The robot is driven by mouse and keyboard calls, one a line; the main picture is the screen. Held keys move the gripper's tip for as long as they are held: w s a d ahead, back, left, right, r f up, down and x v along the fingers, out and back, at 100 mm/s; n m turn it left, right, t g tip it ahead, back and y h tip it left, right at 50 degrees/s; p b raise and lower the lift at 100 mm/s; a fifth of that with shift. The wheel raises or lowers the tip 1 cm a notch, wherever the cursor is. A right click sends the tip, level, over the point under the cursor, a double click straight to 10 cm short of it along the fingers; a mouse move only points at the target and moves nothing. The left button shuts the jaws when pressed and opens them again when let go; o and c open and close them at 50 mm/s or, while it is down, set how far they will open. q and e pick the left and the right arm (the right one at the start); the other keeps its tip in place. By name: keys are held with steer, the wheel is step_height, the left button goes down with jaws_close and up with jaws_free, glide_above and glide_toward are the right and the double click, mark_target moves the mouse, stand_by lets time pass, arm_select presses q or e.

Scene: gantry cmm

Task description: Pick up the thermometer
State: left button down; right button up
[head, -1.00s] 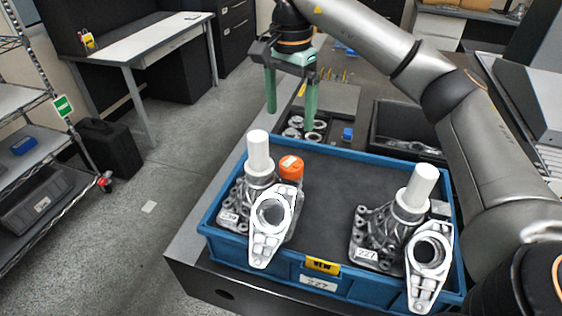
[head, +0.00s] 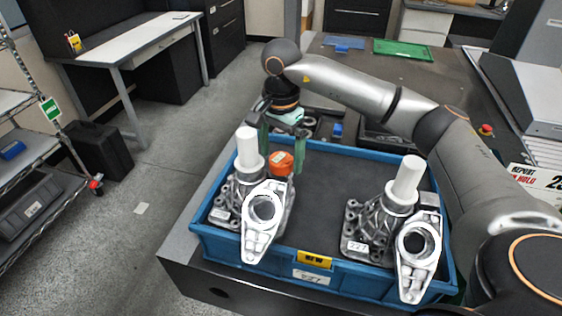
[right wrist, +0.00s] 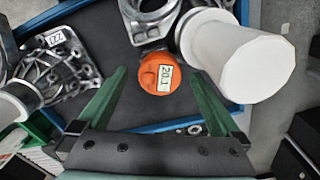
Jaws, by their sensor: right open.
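The thermometer is a round orange puck (head: 281,160) in the blue bin, behind the left metal casting. In the right wrist view, the orange puck (right wrist: 158,70) has a pale display reading 20.1. My right gripper (head: 280,152) has green fingers and is open above the far side of the bin, close to the puck. In the right wrist view, the puck shows between the fingertips (right wrist: 160,75), with nothing held. How far the tips are above it I cannot tell. My left gripper is not in view.
The blue bin (head: 228,243) holds two metal castings (head: 262,222) (head: 380,222) with white cylinders (head: 248,147) (head: 407,178) standing up. The left cylinder is close beside the puck. The bin's middle floor (head: 325,190) is clear. A black tray stands behind the bin.

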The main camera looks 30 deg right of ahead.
jaws_close()
steer(key=shift+r, duration=0.5)
steer(key=s+a+r, duration=0.5)
steer(key=s+r, duration=0.7)
steer(key=s, duration=0.1)
stand_by(0.4)
